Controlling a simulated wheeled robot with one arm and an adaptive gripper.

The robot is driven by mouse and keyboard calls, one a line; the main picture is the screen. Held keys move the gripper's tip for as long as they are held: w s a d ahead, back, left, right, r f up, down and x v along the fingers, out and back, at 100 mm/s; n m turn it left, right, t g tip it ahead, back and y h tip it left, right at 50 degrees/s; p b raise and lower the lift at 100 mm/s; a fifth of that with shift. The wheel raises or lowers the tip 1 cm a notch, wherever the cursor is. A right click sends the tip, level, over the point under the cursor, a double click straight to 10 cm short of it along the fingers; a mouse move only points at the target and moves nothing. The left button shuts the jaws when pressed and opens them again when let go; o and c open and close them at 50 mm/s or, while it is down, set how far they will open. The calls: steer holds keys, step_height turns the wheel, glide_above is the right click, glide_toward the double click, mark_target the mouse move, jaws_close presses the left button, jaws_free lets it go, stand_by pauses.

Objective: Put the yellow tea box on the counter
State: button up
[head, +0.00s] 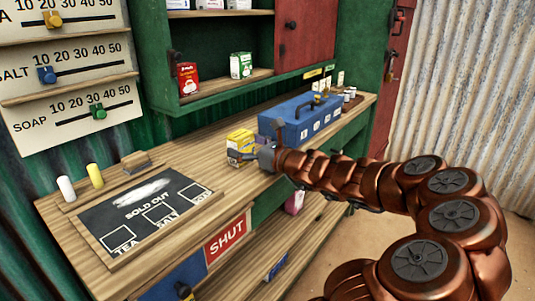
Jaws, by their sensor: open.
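The yellow tea box (240,142) stands upright on the wooden counter (187,157), near the counter's front middle, left of the blue case. My gripper (255,156) is at the box's right front side, with its fingers open close to it. The gripper partly covers the box's lower right. I cannot tell whether the fingers touch the box.
A blue case (300,122) stands right behind my gripper. A chalkboard (145,214) reading "SOLD OUT" lies on the left of the counter, with chalks and an eraser (136,162) beyond it. A red box (188,79) and a green-white box (241,65) stand on the shelf.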

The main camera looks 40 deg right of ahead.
steer(key=v, duration=1.1)
steer(key=shift+p, duration=0.45)
